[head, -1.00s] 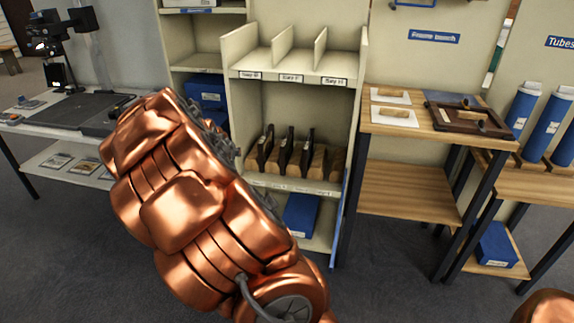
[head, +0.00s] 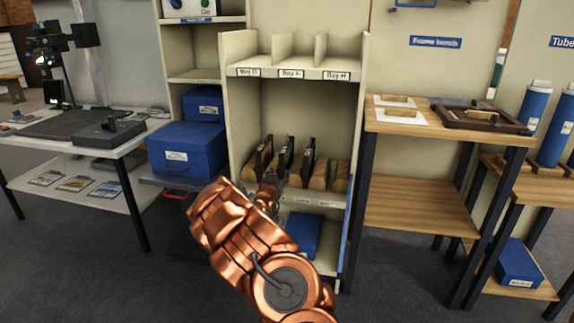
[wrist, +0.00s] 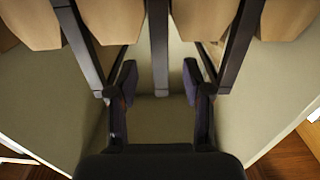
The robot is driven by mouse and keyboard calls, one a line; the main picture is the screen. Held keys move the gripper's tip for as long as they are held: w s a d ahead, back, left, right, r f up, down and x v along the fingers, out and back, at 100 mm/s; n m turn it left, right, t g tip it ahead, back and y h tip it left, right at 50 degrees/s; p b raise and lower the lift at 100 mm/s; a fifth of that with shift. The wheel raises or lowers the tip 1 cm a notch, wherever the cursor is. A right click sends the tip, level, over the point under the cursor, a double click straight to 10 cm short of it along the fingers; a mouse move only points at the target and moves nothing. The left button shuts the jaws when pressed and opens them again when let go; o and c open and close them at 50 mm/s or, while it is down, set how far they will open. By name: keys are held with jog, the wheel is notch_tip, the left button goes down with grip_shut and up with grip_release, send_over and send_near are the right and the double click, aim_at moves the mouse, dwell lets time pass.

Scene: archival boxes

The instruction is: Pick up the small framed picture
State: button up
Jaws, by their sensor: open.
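Three slim dark upright frames stand edge-on in the middle shelf of the cream bay unit: a left one (head: 264,157), a middle one (head: 285,160) and a right one (head: 307,161). Which is the small one I cannot tell. My gripper (head: 270,186) is in front of this shelf, partly hidden by my arm. In the wrist view my gripper (wrist: 160,82) is open, its fingers on either side of the middle frame (wrist: 158,45). The fingers appear apart from that frame. The other frames show at left (wrist: 80,40) and right (wrist: 240,45).
Tan blocks (wrist: 112,20) separate the frames. Cream side walls (head: 353,110) bound the shelf. A blue box (head: 303,234) lies below. The frame bench (head: 440,130) at right holds a dark wooden frame (head: 485,117). Large blue boxes (head: 188,150) stand at left.

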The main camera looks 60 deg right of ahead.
aim_at(281, 168)
jog(key=shift+b+x, duration=1.35)
jog(key=shift+x, duration=1.55)
jog(key=shift+w+d+r, duration=0.2)
jog(key=shift+w+d, duration=0.05)
jog(key=shift+d, duration=0.3)
grip_shut()
